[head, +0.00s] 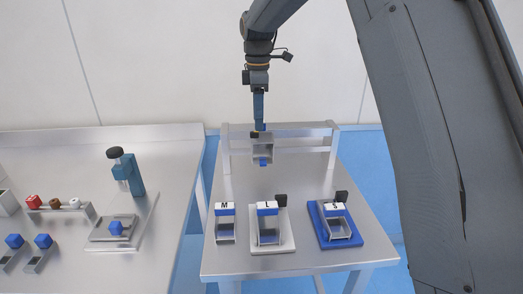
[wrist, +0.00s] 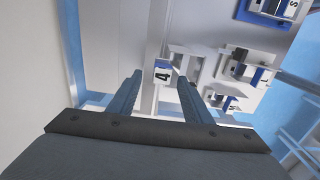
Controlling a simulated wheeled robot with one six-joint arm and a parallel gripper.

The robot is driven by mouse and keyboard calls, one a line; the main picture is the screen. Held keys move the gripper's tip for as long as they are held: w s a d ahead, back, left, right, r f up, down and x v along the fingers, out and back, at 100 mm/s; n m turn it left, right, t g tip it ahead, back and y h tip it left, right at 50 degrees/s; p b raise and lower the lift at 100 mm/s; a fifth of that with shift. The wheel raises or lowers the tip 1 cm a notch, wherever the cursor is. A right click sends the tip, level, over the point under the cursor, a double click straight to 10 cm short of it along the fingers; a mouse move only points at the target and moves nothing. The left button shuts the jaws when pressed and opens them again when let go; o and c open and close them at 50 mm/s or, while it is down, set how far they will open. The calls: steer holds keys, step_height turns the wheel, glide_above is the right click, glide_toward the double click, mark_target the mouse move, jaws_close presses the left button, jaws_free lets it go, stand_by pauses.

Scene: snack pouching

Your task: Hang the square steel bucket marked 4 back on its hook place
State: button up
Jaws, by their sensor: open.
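A square steel bucket (head: 263,151) with a blue block low on its front is at the rear rack, just below the top rail, in the head view. It looks upright and appears to hang there; the contact with the hook is too small to tell. My gripper (head: 260,128) points down right above it, at the rail. The fingers look apart from the tag. A black knob beside the bucket is partly hidden by one finger.
The steel rack rail (head: 300,127) spans the table's back. Units labelled M (head: 225,222), L (head: 268,222) and S (head: 336,222) stand in front, S on a blue base. A second table (head: 150,150) at left holds a teal press (head: 130,175) and small blocks.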

mark_target(261, 139)
steer(key=shift+d+f+p, duration=0.2)
steer(key=shift+f+p, duration=0.5)
steer(key=shift+f, duration=1.4)
steer(key=shift+d+f+p, duration=0.2)
steer(key=shift+f+p, duration=0.5)
steer(key=shift+f, duration=1.35)
jaws_close()
